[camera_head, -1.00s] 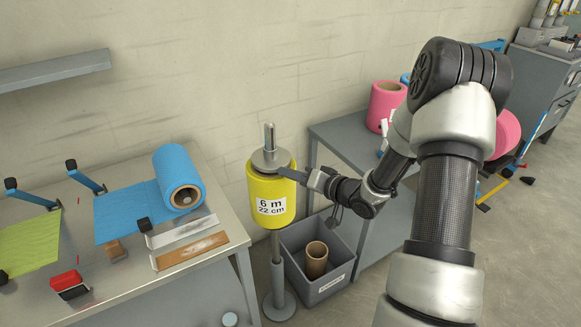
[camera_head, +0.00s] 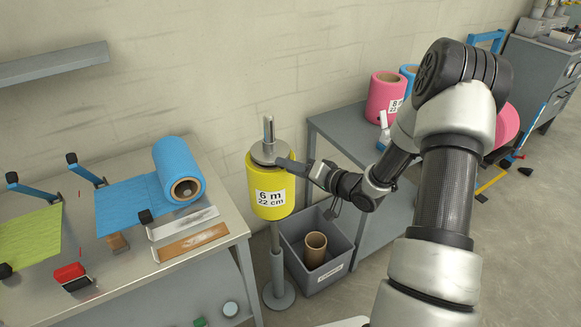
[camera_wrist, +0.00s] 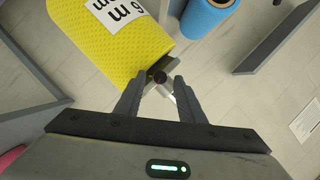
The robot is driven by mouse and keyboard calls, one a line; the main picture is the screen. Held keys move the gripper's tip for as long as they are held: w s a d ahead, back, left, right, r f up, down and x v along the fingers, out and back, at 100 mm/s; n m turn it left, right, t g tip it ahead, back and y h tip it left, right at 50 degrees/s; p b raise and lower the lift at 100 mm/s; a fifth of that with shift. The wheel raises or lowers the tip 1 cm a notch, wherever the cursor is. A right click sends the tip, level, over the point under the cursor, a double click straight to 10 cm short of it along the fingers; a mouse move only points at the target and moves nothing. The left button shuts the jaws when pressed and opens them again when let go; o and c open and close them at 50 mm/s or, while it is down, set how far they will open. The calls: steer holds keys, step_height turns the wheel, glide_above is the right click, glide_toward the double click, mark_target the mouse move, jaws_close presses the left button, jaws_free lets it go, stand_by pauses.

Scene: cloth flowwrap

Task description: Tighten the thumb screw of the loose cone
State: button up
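The yellow roll (camera_head: 258,178), labelled "6 m 22 cm", stands upright on a grey post. A grey metal cone (camera_head: 263,153) sits on top of it, around the spindle. My gripper (camera_head: 296,166) reaches in from the right at the cone's height. In the wrist view the yellow roll (camera_wrist: 100,45) fills the upper left. A small dark thumb screw (camera_wrist: 158,77) shows on the cone's side. My gripper (camera_wrist: 158,80) is open, with one finger on each side of the screw and gaps between. Whether the cone is tight cannot be seen.
A table (camera_head: 225,220) with a blue roll (camera_head: 180,175) stands left. A grey bin (camera_head: 333,275) holding a cardboard core (camera_head: 315,250) is on the floor beside the post. A grey shelf table (camera_head: 340,130) with a pink roll (camera_head: 383,98) stands behind my arm.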

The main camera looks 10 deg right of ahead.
steer(key=v, duration=1.7)
steer(key=shift+s, duration=0.2)
